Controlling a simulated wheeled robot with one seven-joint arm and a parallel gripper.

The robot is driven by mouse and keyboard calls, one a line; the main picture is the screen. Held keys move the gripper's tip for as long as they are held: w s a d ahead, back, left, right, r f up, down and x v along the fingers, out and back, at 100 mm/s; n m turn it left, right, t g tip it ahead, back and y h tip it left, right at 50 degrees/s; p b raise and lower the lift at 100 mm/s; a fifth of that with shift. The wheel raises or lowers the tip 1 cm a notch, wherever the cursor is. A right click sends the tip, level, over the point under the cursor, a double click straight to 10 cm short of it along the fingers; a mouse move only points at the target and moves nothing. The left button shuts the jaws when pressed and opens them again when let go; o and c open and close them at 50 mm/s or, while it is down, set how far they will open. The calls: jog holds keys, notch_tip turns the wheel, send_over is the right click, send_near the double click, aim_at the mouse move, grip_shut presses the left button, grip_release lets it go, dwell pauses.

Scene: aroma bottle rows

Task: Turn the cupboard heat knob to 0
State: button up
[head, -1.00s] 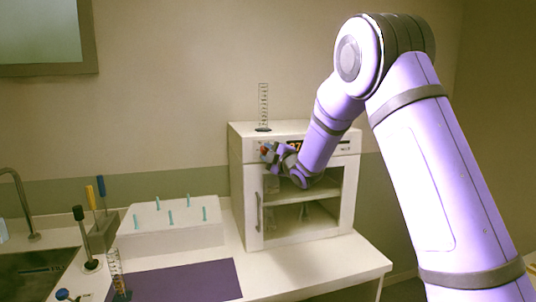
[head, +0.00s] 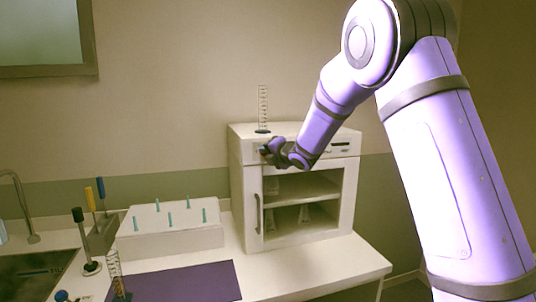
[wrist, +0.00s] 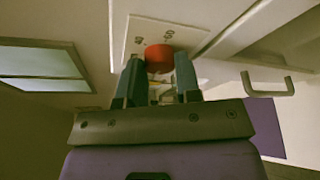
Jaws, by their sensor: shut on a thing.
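The white cupboard (head: 350,190) stands on the counter, with a control panel along its top front. The red heat knob (wrist: 159,56) shows in the wrist view, between the two fingers of my gripper (wrist: 160,78). The fingers are shut on it from both sides. A white plate with small dark marks (wrist: 168,34) lies behind the knob. The knob's setting cannot be read. In the head view my gripper (head: 264,150) is at the upper left of the cupboard front and hides the knob.
The cupboard's door handle (head: 257,212) is below my gripper, and also shows in the wrist view (wrist: 268,90). A coil-like cylinder (head: 263,108) stands on the cupboard top. A white rack (head: 165,235) with teal pegs is to the left, behind a purple mat (head: 190,283).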

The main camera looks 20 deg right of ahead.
jog(key=shift+n, duration=0.4)
dwell(0.3)
jog(key=o, duration=0.9)
jog(key=v, duration=1)
jog(key=shift+s+r, duration=0.2)
jog(key=shift+s, duration=0.2)
